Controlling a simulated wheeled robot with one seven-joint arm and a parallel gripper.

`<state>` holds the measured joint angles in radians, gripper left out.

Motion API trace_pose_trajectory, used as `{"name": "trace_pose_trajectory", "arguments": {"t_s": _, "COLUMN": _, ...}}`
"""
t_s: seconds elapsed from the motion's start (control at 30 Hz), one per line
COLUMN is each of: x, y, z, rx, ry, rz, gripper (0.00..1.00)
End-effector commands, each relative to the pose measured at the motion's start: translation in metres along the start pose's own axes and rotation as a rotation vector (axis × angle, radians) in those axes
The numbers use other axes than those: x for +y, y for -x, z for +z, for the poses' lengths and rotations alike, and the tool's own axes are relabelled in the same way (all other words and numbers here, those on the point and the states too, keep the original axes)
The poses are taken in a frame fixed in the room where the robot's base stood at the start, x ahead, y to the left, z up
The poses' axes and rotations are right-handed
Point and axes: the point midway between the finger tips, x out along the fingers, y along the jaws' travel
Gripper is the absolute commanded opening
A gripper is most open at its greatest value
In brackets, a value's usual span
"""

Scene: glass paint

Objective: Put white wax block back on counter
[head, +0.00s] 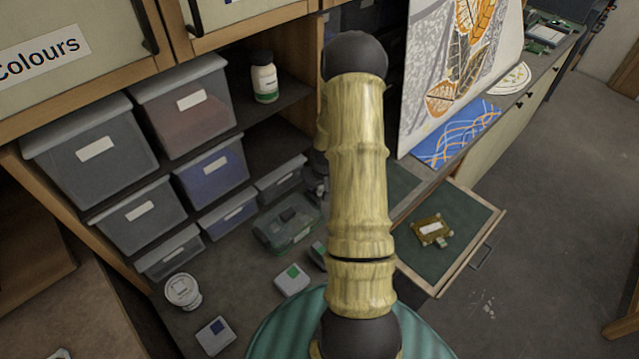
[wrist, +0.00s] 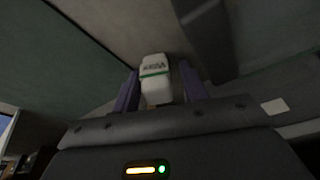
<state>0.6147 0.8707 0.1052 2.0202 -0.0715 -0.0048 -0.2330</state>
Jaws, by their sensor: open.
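A white block (wrist: 155,84) with a green band and dark lettering shows in the wrist view. It looks like the wax block. It sits between the two dark purple fingers of my gripper (wrist: 160,88), which are open, with a narrow gap visible at the right finger. What the block rests on is not clear. In the head view my arm hides the gripper, and I cannot make out this block for certain. The counter (head: 245,295) below the shelves is partly visible there.
An open drawer (head: 461,220) with green lining holds a gold-brown item (head: 431,230). On the counter are a white tub (head: 183,291), a green-marked white box (head: 292,280), a blue-marked one (head: 215,336) and a green case (head: 287,228). A painted panel (head: 450,70) stands at right.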

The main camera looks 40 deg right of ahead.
Motion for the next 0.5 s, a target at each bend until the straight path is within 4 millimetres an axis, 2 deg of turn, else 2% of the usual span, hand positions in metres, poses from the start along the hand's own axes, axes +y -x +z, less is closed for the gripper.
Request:
{"name": "trace_pose_trajectory", "arguments": {"t_s": 0.23, "x": 0.002, "y": 0.012, "z": -0.001, "rx": 0.003, "ry": -0.002, "rz": 0.003, "gripper": 0.47}}
{"name": "trace_pose_trajectory", "arguments": {"t_s": 0.5, "x": 0.002, "y": 0.045, "z": -0.001, "rx": 0.005, "ry": -0.002, "rz": 0.003, "gripper": 0.47}}
